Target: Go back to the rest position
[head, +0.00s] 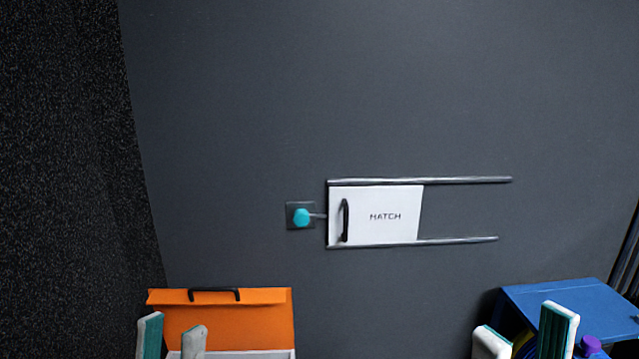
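My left gripper (172,338) is at the bottom left, in front of the orange case. Its two pale and teal fingers stand apart with nothing seen between them. My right gripper (525,338) is at the bottom right, in front of the blue box. Its fingers are wide apart, and I see nothing held. Only the finger ends of both grippers show; the arms are out of the picture.
The orange case (245,325) has a black handle on top. On the dark wall, a white hatch panel (385,230) sits between two rails beside a cyan knob (302,217). The wall between is clear.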

